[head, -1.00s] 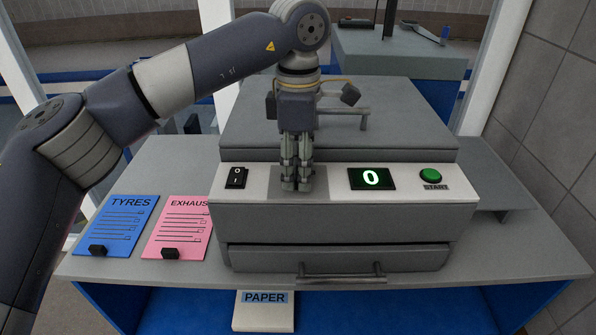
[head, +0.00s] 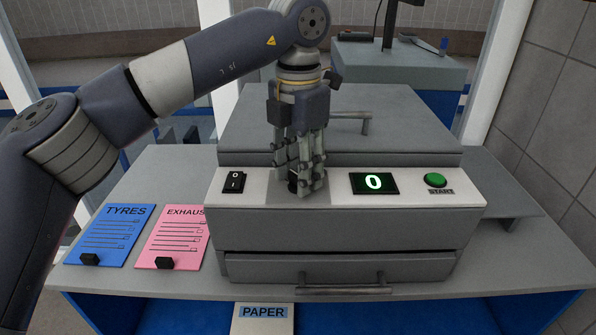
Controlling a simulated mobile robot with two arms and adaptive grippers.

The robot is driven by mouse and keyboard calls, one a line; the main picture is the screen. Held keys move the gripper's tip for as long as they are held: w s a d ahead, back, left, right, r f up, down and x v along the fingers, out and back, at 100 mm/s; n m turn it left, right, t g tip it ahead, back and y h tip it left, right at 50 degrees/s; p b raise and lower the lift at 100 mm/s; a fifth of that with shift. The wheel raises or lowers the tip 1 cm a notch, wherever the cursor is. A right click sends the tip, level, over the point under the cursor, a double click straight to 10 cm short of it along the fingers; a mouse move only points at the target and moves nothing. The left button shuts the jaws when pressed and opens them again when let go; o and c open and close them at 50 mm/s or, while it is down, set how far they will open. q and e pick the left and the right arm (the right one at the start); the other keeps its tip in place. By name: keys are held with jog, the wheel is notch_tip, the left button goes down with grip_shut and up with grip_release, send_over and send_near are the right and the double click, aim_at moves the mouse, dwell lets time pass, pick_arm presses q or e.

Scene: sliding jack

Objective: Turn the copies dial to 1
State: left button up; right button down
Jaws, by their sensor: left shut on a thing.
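The copier (head: 340,238) stands on a grey table. Its display (head: 374,183) reads a green 0. My left gripper (head: 300,188) points down at the panel between the power switch and the display, its fingers shut on the small dark copies dial (head: 293,184). The fingers hide most of the dial, so its pointer cannot be read. My right gripper is not in view.
A black power switch (head: 233,182) is left of the gripper and a green START button (head: 435,180) at the right. The grey lid (head: 400,118) with its handle is behind. Blue (head: 108,235) and pink (head: 173,238) sheets lie at left; a PAPER pack (head: 263,318) is below.

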pick_arm(q)
jog(key=shift+r+n, duration=0.15)
jog(key=shift+n, duration=0.35)
jog(key=o, duration=1.1)
jog(key=shift+c, duration=0.2)
notch_tip(320, 180, up, 12)
